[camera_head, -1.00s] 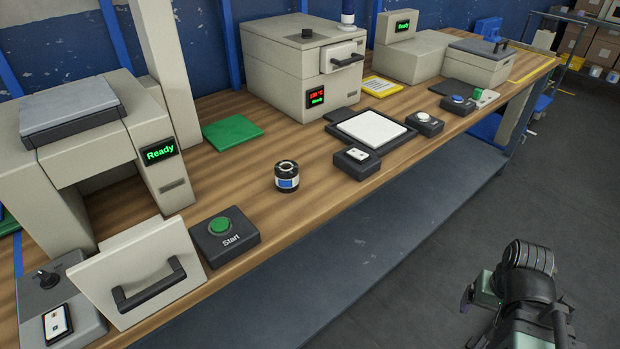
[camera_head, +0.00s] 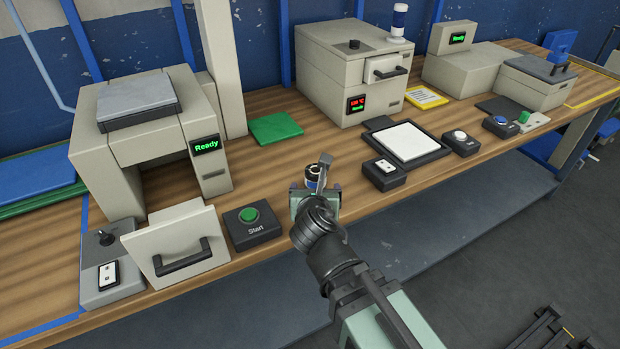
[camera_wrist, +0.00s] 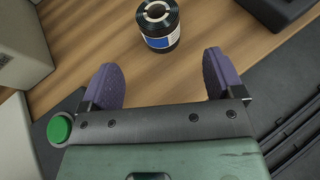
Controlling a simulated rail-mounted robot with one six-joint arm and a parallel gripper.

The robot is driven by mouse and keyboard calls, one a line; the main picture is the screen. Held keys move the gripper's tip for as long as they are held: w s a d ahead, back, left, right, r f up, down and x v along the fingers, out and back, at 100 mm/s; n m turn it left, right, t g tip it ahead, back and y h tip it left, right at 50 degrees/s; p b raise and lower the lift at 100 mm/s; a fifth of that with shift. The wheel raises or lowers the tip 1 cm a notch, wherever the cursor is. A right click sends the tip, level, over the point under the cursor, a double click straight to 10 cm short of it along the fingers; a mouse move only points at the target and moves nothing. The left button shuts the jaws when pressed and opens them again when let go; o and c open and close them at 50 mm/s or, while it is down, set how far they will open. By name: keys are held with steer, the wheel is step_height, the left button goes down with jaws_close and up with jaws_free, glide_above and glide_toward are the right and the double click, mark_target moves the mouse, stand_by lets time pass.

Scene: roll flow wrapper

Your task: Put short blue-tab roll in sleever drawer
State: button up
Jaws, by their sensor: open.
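A short black roll with a white and blue label (camera_wrist: 158,28) stands upright on the wooden bench, at the top of the wrist view. In the head view the roll (camera_head: 314,173) is partly hidden by my gripper (camera_head: 316,190). My gripper is open, and its two purple finger pads (camera_wrist: 162,62) point toward the roll with a gap between. Nothing is held. A beige machine (camera_head: 340,85) with a red and green display has a handled drawer front (camera_head: 386,72). Another machine at left (camera_head: 150,130) has a handled front panel (camera_head: 178,247). No label shows which is the sleever.
A green Start button box (camera_head: 252,226) stands left of the roll. A black switch box (camera_head: 384,174) and a white-topped tray (camera_head: 407,142) stand to its right. A green mat (camera_head: 275,128) lies behind.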

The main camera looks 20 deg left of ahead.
mark_target(315, 180)
steer(key=b+x, duration=0.2)
steer(key=x, duration=0.3)
steer(key=shift+f, duration=0.15)
steer(key=shift+w, duration=0.3)
steer(key=b+x, duration=0.2)
steer(key=x, duration=0.3)
steer(key=shift+a+f, duration=0.1)
steer(key=shift+a, duration=0.05)
steer(key=shift+c, duration=0.4)
steer(key=c, duration=1.1)
step_height(315, 180, up, 20)
steer(key=p, duration=2)
